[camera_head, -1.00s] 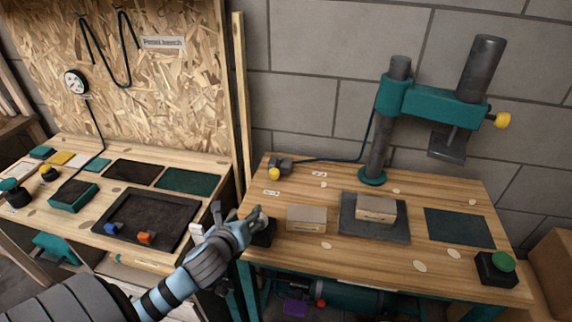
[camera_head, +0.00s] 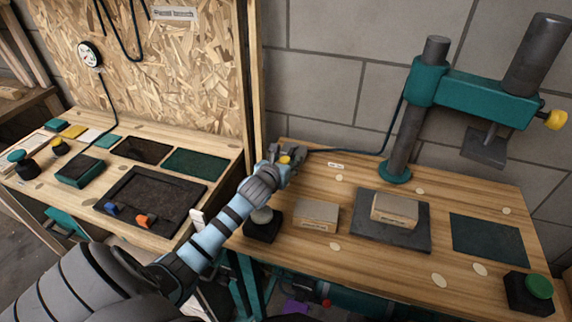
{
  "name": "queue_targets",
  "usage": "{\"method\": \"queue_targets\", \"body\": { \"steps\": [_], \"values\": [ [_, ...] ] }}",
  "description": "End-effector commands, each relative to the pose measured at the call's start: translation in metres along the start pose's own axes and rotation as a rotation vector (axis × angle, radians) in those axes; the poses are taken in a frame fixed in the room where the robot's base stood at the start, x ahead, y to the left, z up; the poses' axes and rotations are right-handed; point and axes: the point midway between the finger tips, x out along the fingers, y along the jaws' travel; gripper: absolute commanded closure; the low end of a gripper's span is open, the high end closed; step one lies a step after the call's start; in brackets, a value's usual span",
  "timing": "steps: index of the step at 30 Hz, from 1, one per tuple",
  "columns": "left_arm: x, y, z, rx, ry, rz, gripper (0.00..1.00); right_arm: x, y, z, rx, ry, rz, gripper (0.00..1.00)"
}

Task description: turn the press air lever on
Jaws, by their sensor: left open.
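The press air lever shows as a small yellow knob (camera_head: 285,160) at the back left of the press table, where the dark air hose ends. My left gripper (camera_head: 287,154) is open at the lever, with its fingers around or just over the knob. I cannot tell if they touch it. The gripper hides most of the valve body and the lever's angle. My right gripper is not in view.
The press (camera_head: 428,85) stands behind a dark plate (camera_head: 420,236) bearing a wooden block (camera_head: 394,209). Another block (camera_head: 316,215) and a black button box (camera_head: 263,228) sit near my left forearm. A green button (camera_head: 538,287) is at front right.

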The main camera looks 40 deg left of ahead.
Motion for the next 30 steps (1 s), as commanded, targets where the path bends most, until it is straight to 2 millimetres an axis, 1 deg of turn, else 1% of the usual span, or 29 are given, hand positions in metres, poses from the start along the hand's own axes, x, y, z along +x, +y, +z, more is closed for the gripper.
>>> {"method": "queue_targets", "body": {
  "steps": [1,4,11,18,19,20,26,30],
  "values": [
    [0.0059,0.0002,-0.0011,-0.001,0.000,0.001,0.54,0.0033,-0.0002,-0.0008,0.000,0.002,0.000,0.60],
    [0.0113,0.0003,-0.0003,-0.001,0.000,0.000,0.54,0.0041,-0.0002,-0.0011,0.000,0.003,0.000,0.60],
    [0.0116,0.0013,0.0004,0.000,0.000,0.001,0.54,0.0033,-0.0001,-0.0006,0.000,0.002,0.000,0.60],
    [0.0114,0.0014,0.0002,0.000,0.001,0.002,0.93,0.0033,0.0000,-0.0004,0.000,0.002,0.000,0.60],
    [0.0113,0.0014,0.0002,0.000,0.001,0.002,0.97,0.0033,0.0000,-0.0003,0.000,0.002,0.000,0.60],
    [0.0113,0.0014,0.0002,0.000,0.001,0.002,1.00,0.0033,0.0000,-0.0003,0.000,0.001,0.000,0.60],
    [0.0112,0.0016,0.0001,0.000,0.001,0.002,1.00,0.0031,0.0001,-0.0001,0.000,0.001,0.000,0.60],
    [0.0099,0.0050,0.0000,-0.007,0.004,0.018,1.00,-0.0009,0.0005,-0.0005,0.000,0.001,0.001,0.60]
  ]
}}
